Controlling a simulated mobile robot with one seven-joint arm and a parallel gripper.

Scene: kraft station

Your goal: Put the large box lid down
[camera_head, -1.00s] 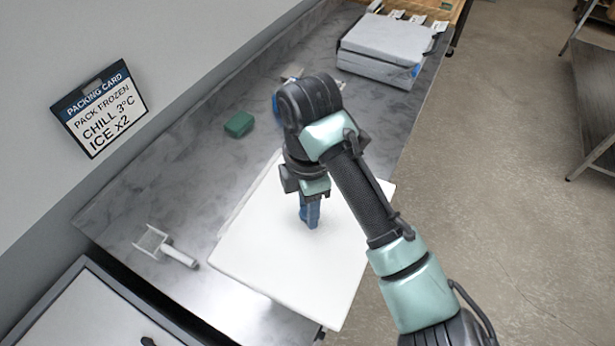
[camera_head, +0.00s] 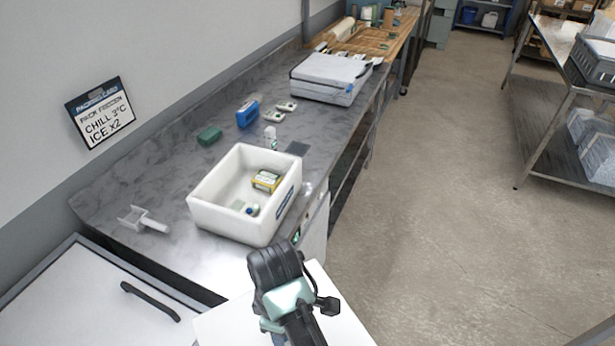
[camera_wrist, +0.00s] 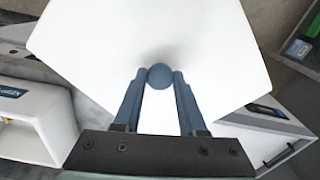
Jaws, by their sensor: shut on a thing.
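The large box lid is a flat white panel; in the wrist view (camera_wrist: 215,50) it fills the upper middle, and in the head view (camera_head: 345,322) its edge shows at the bottom behind my arm. My gripper (camera_wrist: 158,78) is shut on the lid's round blue knob (camera_wrist: 160,76). In the head view my wrist hides the fingers and the knob. The lid is held clear of the counter, in front of it. The white box (camera_head: 208,212) stands open on the counter, with a yellow packet (camera_head: 266,181) and small items inside. The box also shows in the wrist view (camera_wrist: 45,128).
The grey counter (camera_head: 165,190) holds a scoop (camera_head: 143,219), a green block (camera_head: 209,136), a blue item (camera_head: 247,113) and a grey-white case (camera_head: 325,75). A white-topped chest with a black handle (camera_head: 150,301) stands at lower left. The floor (camera_head: 430,200) at right is clear.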

